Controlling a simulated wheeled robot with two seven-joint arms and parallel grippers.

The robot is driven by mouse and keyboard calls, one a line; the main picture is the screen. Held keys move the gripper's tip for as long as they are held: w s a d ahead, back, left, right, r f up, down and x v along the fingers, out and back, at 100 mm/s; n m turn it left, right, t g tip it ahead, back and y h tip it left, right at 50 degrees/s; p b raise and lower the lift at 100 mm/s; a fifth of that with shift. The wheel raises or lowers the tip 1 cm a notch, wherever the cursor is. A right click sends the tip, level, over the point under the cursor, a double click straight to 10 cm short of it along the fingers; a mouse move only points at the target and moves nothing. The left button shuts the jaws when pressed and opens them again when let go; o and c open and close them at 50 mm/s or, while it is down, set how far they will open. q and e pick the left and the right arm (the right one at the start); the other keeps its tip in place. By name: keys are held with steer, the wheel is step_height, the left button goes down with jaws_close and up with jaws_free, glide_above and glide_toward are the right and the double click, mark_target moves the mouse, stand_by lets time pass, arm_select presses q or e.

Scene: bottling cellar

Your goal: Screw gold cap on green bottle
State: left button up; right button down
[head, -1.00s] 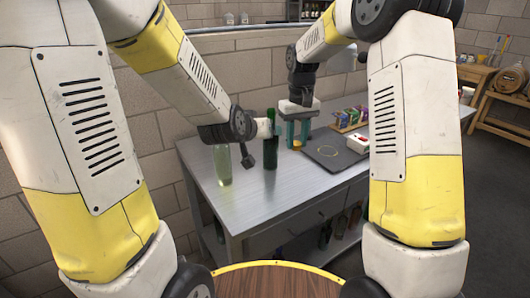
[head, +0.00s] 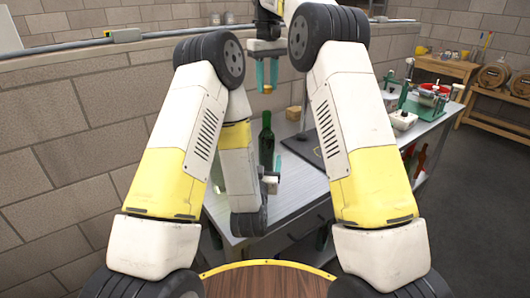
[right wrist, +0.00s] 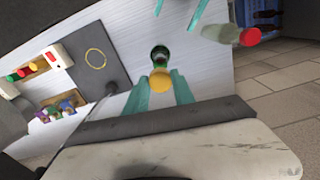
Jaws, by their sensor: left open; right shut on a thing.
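The green bottle (head: 266,145) stands upright on the metal table; the right wrist view shows it from above (right wrist: 160,53). My right gripper (head: 267,78) is shut on the gold cap (head: 267,89), holding it in the air above the bottle, apart from it. In the right wrist view the cap (right wrist: 160,81) sits between the teal fingertips, slightly below the bottle's top in the picture. My left gripper (head: 274,172) is open, low beside the near side of the bottle; its teal fingers (right wrist: 178,8) show at the top of the right wrist view.
A dark mat (right wrist: 98,48) with a yellow ring lies on the table (head: 305,185). A pale bottle with a red cap (right wrist: 250,37) stands nearby in the right wrist view. A small tan block (head: 292,113) and a white box (head: 402,121) are farther back.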

stand_by(0.3)
arm_select(q)
steer(key=w, duration=0.4)
steer(key=w+d, duration=0.1)
steer(key=w, duration=0.7)
steer(key=shift+d, duration=0.15)
steer(key=shift+c, duration=0.5)
jaws_close()
arm_select(e)
glide_above(267, 112)
steer(key=shift+f, duration=2.45)
